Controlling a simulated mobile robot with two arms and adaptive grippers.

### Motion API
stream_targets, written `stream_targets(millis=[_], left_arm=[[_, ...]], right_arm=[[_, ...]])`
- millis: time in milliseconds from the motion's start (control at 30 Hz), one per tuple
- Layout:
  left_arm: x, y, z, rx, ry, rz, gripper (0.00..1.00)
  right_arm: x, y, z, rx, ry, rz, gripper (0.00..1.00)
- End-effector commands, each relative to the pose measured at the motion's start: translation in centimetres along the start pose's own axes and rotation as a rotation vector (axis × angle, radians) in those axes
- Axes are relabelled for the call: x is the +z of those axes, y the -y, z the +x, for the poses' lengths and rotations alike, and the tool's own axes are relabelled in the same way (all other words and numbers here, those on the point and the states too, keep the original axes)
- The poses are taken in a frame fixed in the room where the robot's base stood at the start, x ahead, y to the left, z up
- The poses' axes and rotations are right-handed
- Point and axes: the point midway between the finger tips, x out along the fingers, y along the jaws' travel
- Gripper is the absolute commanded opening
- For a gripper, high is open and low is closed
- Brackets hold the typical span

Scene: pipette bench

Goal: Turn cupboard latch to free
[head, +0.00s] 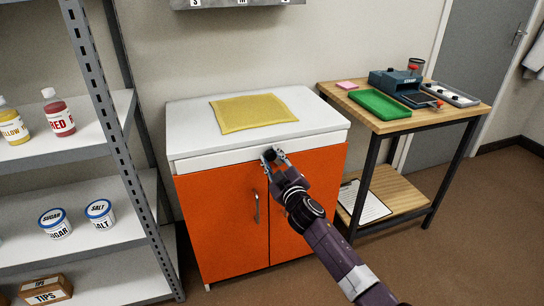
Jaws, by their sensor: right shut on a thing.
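The orange cupboard (222,225) stands in the middle with both doors shut, under a white drawer-like band and a white top. A long metal handle (257,208) shows on its left door. My right gripper (271,157) is at the top of the doors near the middle seam, shut on a small part there that looks like the latch. The gripper's fingers hide most of the latch, so its angle cannot be told. My left gripper is not in view.
A yellow cloth (252,112) lies on the cupboard top. A grey shelf rack (112,120) with bottles and jars stands close on the left. A wooden table (405,122) with a green tray (380,104) stands on the right. Brown floor (440,260) is clear at front right.

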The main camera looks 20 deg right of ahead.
Motion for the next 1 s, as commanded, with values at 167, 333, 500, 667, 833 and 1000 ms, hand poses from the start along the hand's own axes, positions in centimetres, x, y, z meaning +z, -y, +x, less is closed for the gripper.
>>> stream_targets(millis=[167, 333, 500, 667, 833, 1000], left_arm=[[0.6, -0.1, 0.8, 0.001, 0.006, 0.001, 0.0], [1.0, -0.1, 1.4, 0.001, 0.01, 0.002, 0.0], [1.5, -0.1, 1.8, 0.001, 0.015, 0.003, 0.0], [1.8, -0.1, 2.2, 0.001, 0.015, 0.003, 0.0], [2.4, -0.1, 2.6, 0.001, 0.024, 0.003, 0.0], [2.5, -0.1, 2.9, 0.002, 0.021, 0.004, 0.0]], right_arm=[[0.0, 0.1, 0.0, -0.002, 0.001, -0.17, 0.0], [0.1, 0.2, 0.0, -0.002, 0.001, -0.331, 0.0], [0.1, 0.3, 0.0, -0.003, 0.001, -0.492, 0.0], [0.1, 0.3, 0.0, -0.003, 0.001, -0.63, 0.0], [0.2, 0.4, 0.0, -0.003, 0.001, -0.752, 0.0], [0.2, 0.4, 0.0, -0.003, 0.001, -0.841, 0.0]])
